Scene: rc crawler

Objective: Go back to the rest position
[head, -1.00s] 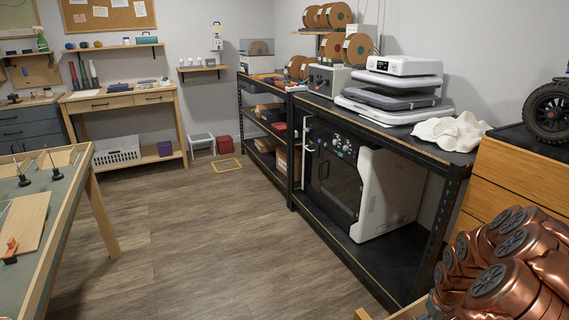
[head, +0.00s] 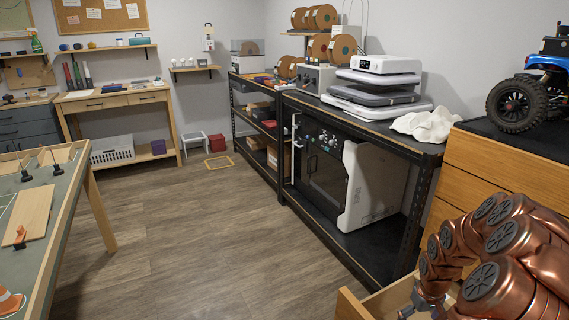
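My copper-coloured arm fills the lower right of the head view, folded in several rounded joints. A small metallic part at its lower end, probably my gripper (head: 422,301), shows near the bottom edge beside a pale wooden drawer edge. Its fingers are not clear, so I cannot tell whether it is open or shut, or whether it holds anything. The blue RC crawler (head: 545,88) stands on the dark top of the wooden drawer cabinet at the right, cut off by the picture edge. One large black wheel faces me.
The wooden drawer cabinet (head: 500,165) is close on the right. A black shelf bench (head: 345,115) with a 3D printer (head: 345,175) runs along the wall. A worktable (head: 75,205) stands at the left. The wooden floor (head: 200,235) between them is clear.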

